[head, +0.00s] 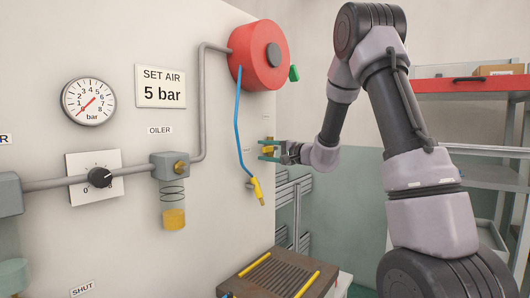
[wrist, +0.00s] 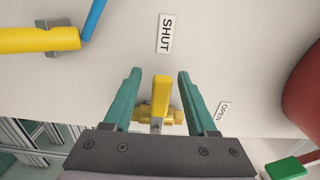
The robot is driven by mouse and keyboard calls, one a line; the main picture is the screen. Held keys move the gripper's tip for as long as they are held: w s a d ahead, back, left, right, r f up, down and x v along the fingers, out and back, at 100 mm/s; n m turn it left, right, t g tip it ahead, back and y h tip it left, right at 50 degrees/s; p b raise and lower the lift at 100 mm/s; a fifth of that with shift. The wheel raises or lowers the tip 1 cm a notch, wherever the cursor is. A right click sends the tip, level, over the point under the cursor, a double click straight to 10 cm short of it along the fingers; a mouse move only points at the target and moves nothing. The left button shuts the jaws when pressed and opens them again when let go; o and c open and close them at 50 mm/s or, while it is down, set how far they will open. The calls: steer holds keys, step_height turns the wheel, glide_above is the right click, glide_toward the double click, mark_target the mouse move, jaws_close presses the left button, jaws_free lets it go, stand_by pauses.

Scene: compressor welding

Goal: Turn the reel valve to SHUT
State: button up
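The reel valve's yellow lever (wrist: 160,96) stands between my gripper's two teal fingers, with a gap on each side. In the wrist view it points up the picture, towards the SHUT label (wrist: 165,33). The OPEN label (wrist: 222,114) is to the right, beyond the right finger. The brass-yellow valve body (wrist: 175,117) is partly hidden by my gripper. My gripper (wrist: 159,73) is open around the lever. In the head view my gripper (head: 268,150) is at the panel's right edge, below the red hose reel (head: 258,58), and the valve is small there.
A blue hose (head: 238,120) hangs from the reel to a yellow nozzle (head: 256,190), left of my gripper. A green part (head: 294,73) juts from beside the reel. A gauge (head: 89,102), knob (head: 100,177) and oiler (head: 172,200) are further left. A bench (head: 278,276) is below.

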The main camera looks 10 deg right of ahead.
steer(key=shift+d, duration=0.1)
steer(key=v, duration=1)
steer(key=shift+s+d, duration=0.2)
steer(key=shift+s, duration=0.05)
steer(key=s+a+r+n+g+h, duration=0.15)
steer(key=s+a+g, duration=0.25)
steer(key=s, duration=0.5)
steer(key=s+a+r+n+g, duration=0.1)
steer(key=s+a+n+g, duration=0.25)
steer(key=s, duration=0.65)
steer(key=s+d+t+h, duration=0.2)
steer(key=s+d+h, duration=0.7)
steer(key=s+d, duration=0.1)
steer(key=shift+s+r, duration=0.25)
steer(key=shift+s, duration=0.6)
